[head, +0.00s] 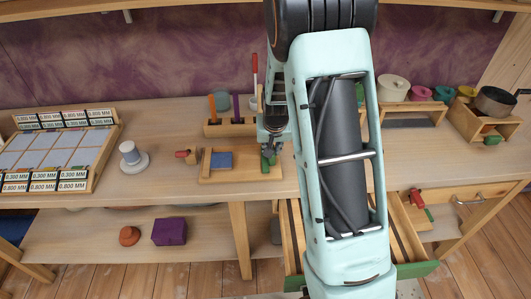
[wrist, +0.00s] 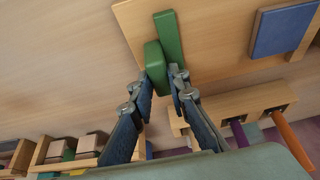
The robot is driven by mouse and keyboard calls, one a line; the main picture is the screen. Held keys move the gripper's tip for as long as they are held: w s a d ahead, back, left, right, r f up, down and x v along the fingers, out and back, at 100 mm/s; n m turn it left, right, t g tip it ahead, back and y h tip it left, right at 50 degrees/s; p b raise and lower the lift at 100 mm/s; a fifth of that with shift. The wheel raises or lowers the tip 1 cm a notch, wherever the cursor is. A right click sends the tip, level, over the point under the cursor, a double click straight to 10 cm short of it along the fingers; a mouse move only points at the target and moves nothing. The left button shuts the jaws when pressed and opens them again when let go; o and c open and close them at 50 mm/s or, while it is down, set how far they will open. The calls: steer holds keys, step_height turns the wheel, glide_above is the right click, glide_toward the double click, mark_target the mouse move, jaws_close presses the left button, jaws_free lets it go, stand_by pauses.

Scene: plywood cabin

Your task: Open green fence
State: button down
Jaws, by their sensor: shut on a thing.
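A wooden board with a blue square (wrist: 284,29) lies on the table; it also shows in the head view (head: 240,175). At its edge, a green bar (wrist: 168,38) and a rounded green block (wrist: 155,66) sit against each other, and I take them for the green fence. My gripper (wrist: 162,76) is shut on the green block, one finger on each side. In the head view my gripper (head: 270,148) reaches down at the board's right side, and green parts (head: 268,156) show just below it. My arm hides what is right of the board.
A wooden holder (head: 215,129) with an orange and a purple stick stands behind the board. A white spool (head: 130,155) and a label rack (head: 65,160) are to the left. A pan (head: 493,101) is at right. An open drawer (head: 420,270) juts out below.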

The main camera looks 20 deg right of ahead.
steer(key=shift+d, duration=0.3)
steer(key=c, duration=1.8)
jaws_free()
steer(key=shift+c, duration=0.2)
steer(key=shift+a+r, duration=0.1)
steer(key=v, duration=1.2)
